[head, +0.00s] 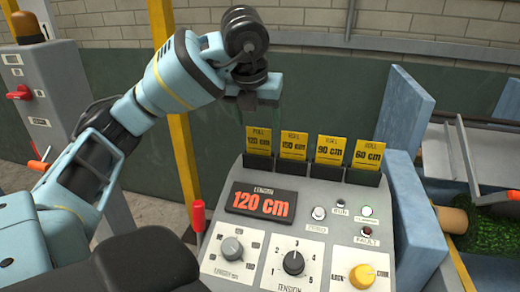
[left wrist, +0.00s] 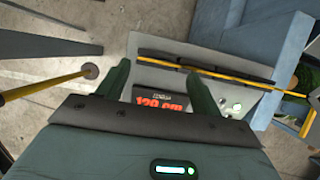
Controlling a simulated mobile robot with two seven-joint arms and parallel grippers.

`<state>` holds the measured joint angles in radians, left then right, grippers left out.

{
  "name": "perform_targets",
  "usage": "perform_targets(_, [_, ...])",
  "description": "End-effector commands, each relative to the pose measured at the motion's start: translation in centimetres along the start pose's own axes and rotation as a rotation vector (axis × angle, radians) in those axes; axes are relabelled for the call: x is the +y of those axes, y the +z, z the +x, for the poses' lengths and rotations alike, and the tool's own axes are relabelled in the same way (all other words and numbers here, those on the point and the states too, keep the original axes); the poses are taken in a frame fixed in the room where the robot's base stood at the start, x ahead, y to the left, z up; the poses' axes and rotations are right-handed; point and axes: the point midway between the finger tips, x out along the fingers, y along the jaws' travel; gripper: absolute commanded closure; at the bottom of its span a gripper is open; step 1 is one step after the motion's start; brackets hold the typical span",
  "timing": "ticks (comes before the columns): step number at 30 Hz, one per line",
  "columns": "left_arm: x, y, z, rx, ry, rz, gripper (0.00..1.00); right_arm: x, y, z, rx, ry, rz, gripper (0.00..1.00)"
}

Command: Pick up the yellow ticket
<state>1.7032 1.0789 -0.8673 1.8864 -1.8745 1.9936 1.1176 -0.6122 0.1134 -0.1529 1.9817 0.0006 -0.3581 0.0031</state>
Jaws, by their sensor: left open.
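Several yellow tickets stand upright in a row of black slots on the grey console. They read ROLL with a length: the leftmost ticket (head: 258,139) is hard to read, then the 150 cm ticket (head: 293,145), the 90 cm ticket (head: 329,149) and the 60 cm ticket (head: 367,153). My left gripper (head: 262,112) is open and empty, just above and behind the leftmost ticket. In the left wrist view the open fingers (left wrist: 157,72) point down at the console, and the tickets (left wrist: 205,72) show edge-on as a thin yellow line. My right gripper is out of view.
The console (head: 215,262) has a red display (head: 260,203) reading 120 cm, knobs and lamps. A yellow post (head: 184,165) and a red-handled lever (head: 198,215) stand left of it. A blue panel (head: 404,110) and a turf roll (head: 492,232) are at right.

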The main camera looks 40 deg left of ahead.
Motion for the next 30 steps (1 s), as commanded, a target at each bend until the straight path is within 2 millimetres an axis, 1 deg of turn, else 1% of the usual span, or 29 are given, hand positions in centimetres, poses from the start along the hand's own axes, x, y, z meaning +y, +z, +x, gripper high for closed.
perform_targets(4, [0.2,0.1,1.9,0.002,0.003,-0.002,0.35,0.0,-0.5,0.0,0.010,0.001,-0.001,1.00])
perform_targets(9, [0.3,0.2,4.1,0.001,0.002,0.000,0.35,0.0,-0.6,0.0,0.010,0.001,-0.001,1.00])
perform_targets(13, [0.2,0.2,4.8,-0.001,-0.001,0.000,0.35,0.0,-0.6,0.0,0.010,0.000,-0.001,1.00])
perform_targets(19, [0.2,0.2,4.8,-0.001,-0.001,0.000,0.35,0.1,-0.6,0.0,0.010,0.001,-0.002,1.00])
perform_targets(20, [0.2,0.2,4.8,-0.001,-0.001,0.000,0.36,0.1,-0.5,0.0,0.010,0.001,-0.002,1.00])
perform_targets(27, [0.2,0.2,4.8,-0.001,0.000,0.000,0.67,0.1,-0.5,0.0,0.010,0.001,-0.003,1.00])
perform_targets(30, [0.2,0.2,4.8,-0.001,-0.001,0.000,0.67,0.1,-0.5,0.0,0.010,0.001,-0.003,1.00])
